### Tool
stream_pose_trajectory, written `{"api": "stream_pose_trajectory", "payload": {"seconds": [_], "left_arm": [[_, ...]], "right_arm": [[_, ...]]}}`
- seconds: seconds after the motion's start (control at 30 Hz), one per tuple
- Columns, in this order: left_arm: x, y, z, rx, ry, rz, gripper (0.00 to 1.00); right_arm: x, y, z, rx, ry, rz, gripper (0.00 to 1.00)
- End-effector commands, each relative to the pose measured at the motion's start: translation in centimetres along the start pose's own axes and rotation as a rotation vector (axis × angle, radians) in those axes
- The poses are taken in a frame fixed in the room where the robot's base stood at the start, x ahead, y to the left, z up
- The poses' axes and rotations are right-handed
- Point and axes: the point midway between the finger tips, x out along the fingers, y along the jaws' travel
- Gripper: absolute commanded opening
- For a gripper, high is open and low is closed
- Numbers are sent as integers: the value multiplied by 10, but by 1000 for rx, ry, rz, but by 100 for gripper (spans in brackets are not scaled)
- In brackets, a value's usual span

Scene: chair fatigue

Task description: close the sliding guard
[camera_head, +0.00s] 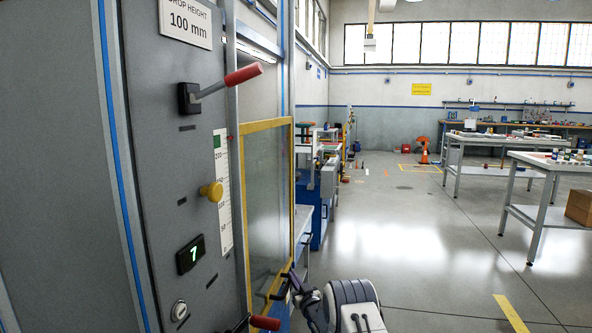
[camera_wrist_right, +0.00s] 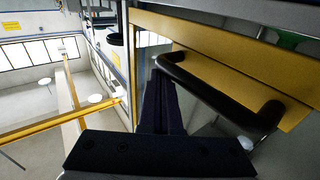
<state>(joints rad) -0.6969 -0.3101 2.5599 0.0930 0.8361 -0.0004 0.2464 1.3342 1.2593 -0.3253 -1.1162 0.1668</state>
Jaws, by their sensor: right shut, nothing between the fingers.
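The sliding guard is a clear panel in a yellow frame (camera_head: 268,124) on the side of the grey machine in the head view. Its yellow edge (camera_wrist_right: 225,62) fills the upper right of the right wrist view. A black bar handle (camera_wrist_right: 215,97) is fixed to that edge. My right gripper (camera_head: 287,285) is at the lower edge of the guard in the head view. In the wrist view its fingers (camera_wrist_right: 160,78) are together, right beside the handle, with nothing between them. I cannot tell whether they touch the handle. My left gripper is not in view.
The machine front (camera_head: 165,140) carries a red-handled lever (camera_head: 243,75), a yellow knob (camera_head: 212,191) and a display (camera_head: 190,254). Another red grip (camera_head: 265,323) sits low near my arm. A blue machine (camera_head: 322,205) stands behind. Open floor (camera_head: 410,240) lies to the right.

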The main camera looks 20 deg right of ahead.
Motion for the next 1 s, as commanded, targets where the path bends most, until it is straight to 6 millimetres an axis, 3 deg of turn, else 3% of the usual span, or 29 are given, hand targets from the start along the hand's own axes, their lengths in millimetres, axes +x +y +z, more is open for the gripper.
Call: {"api": "stream_pose_trajectory", "payload": {"seconds": [0.03,0.23,0.47,0.8,1.0], "left_arm": [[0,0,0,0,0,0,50],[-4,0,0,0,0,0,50],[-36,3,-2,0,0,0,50],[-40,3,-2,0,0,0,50],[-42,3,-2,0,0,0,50]], "right_arm": [[-2,0,7,2,-16,0,0],[-3,-2,2,3,-18,-1,0],[-2,-14,-43,2,-6,-14,0],[-69,-9,-39,2,-5,-10,0],[-96,-9,-39,1,-3,-10,0]]}}
